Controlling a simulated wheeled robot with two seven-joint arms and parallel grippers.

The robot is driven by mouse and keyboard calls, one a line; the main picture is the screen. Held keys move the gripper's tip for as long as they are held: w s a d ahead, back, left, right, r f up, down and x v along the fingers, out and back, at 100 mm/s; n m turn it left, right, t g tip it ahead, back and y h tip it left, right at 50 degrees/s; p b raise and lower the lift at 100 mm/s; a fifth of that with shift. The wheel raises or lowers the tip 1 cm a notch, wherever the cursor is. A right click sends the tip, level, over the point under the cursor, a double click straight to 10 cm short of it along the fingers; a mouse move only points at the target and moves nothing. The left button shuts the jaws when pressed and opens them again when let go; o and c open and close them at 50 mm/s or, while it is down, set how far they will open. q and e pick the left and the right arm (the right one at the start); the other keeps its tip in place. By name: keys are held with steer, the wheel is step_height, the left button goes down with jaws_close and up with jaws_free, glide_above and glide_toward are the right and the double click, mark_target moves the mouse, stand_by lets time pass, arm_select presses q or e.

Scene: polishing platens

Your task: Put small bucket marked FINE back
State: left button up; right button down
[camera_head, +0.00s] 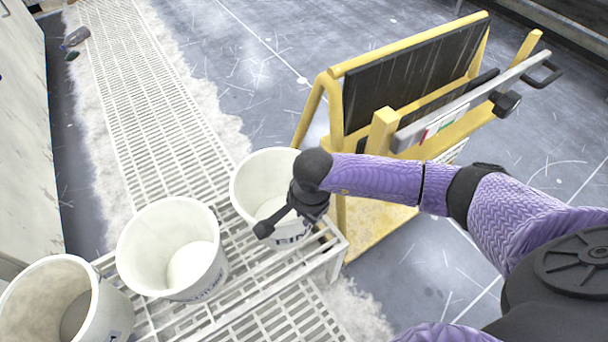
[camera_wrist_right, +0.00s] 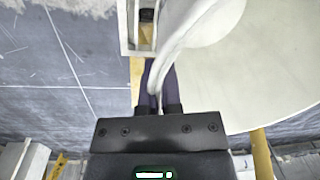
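The small white bucket marked FINE (camera_head: 250,182) stands upright at the right end of the white slatted rack, its lettering partly hidden by my gripper. My right gripper (camera_head: 288,213) is at its near right rim. In the right wrist view the curved bucket rim (camera_wrist_right: 190,22) runs down between the two dark fingers (camera_wrist_right: 160,98), which sit close on either side of the wall, so the gripper looks shut on it. The fingertips are partly hidden. My left gripper is not in view.
Two more white buckets stand left along the rack (camera_head: 318,262): a middle one (camera_head: 150,245) and a nearer one (camera_head: 40,285). A yellow frame with a dark panel (camera_head: 415,75) stands close behind my right arm. White grating (camera_head: 140,80) runs back left, beside open grey floor.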

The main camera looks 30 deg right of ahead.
steer(key=c, duration=0.8)
jaws_free()
